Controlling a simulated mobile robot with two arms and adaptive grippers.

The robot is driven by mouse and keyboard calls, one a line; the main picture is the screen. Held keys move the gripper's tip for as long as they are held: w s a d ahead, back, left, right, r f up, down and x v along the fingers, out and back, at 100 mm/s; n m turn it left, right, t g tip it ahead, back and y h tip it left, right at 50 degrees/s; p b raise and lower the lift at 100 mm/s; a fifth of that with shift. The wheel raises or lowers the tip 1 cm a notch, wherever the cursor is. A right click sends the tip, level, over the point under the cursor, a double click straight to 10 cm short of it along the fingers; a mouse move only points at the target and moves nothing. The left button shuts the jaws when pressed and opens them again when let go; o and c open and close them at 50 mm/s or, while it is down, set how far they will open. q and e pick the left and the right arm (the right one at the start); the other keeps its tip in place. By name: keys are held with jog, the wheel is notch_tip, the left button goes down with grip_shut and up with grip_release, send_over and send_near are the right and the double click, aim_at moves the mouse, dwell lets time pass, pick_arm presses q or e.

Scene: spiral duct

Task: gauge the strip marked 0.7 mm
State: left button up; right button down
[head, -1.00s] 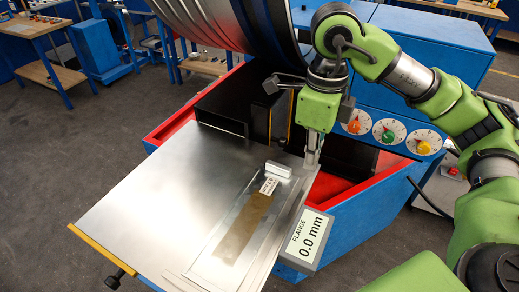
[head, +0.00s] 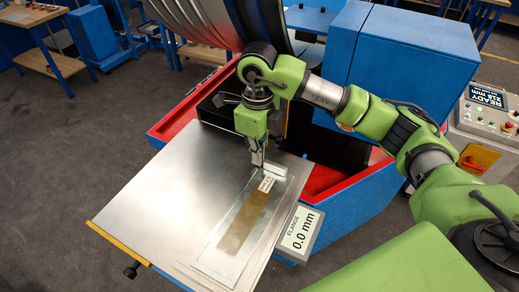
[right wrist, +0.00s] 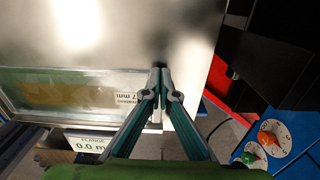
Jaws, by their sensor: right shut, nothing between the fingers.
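A brownish strip (head: 238,226) lies in a shallow pale tray (head: 212,262) on a metal plate. A small white label (head: 266,184) is at its far end. In the right wrist view the label (right wrist: 127,98) is partly readable, ending in "mm"; a finger is close to its edge. My right gripper (head: 257,166) points down at the tray's far end, just beyond the label. In the right wrist view its fingertips (right wrist: 160,78) are together and empty. Whether they touch anything is unclear. A display (head: 300,232) beside the plate reads "FLANGE 0.0 mm". My left gripper is out of view.
The metal plate (head: 165,185) is bare left of the tray, with a yellow front edge (head: 118,243). A blue machine with red edging (head: 325,185) and black blocks stands behind. A control box (head: 488,110) showing "READY" is at right. Dials (right wrist: 270,138) show in the right wrist view.

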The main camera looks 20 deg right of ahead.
jog(key=shift+s, duration=0.2)
jog(key=shift+d, duration=0.1)
jog(key=shift+s+d+f+b, duration=0.15)
jog(key=shift+s+d+b, duration=0.3)
jog(key=shift+b, duration=0.25)
jog(key=shift+s+d, duration=0.15)
jog(key=shift+s, duration=0.15)
